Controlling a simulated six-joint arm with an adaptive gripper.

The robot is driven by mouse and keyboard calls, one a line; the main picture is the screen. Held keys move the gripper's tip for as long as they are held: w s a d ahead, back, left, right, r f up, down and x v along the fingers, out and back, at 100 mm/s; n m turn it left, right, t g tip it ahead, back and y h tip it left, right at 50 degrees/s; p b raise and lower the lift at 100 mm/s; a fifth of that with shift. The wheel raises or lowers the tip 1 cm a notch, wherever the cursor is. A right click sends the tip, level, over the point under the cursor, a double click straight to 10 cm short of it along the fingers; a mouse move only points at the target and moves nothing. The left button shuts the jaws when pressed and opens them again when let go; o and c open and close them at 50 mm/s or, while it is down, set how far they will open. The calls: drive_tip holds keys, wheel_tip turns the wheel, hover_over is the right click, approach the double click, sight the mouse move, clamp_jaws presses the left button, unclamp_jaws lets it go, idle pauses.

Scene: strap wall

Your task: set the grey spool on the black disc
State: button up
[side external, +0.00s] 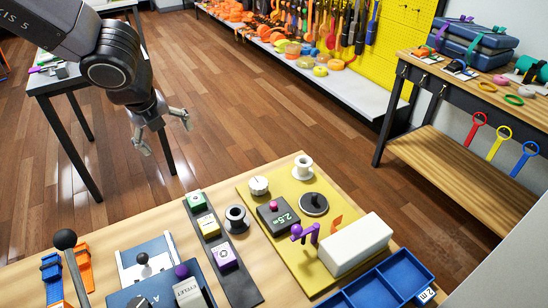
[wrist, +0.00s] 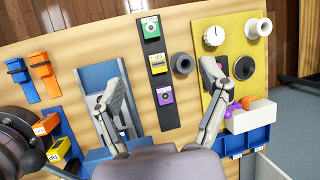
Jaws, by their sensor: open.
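The grey spool (side external: 236,217) stands upright on the wooden table, between the black strip of coloured blocks and the yellow board; it also shows in the wrist view (wrist: 182,64). My gripper (side external: 165,133) is open and empty, in the air beyond the table edge in the side view. Its spread fingers also show in the wrist view (wrist: 162,82).
The yellow board (side external: 258,200) also bears a white spool (side external: 302,167), a white dial (side external: 259,186), a dark display box (side external: 278,218), a purple piece (side external: 305,234) and a white block (side external: 355,244). A blue tray (side external: 335,300) is at the front.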

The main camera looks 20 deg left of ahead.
drive_tip(key=s+a+r+n, duration=0.4)
drive_tip(key=a+r+n, duration=0.4)
drive_tip(key=a+r, duration=0.25)
drive_tip(key=s+a+r+n, duration=0.4)
drive_tip(key=s+a+n, duration=0.4)
drive_tip(key=s+n, duration=0.3)
drive_tip(key=shift+s+a+r, duration=0.25)
drive_tip(key=shift+a+r, duration=0.1)
drive_tip(key=shift+r, duration=0.05)
drive_tip(key=shift+o, duration=0.5)
drive_tip(key=s+a+n+h, duration=0.1)
drive_tip(key=s+n, duration=0.6)
drive_tip(key=s, duration=0.1)
drive_tip(key=shift+s+t, duration=0.15)
drive_tip(key=shift+t, duration=0.25)
drive_tip(key=shift+a, duration=0.1)
drive_tip(key=shift+r, duration=0.1)
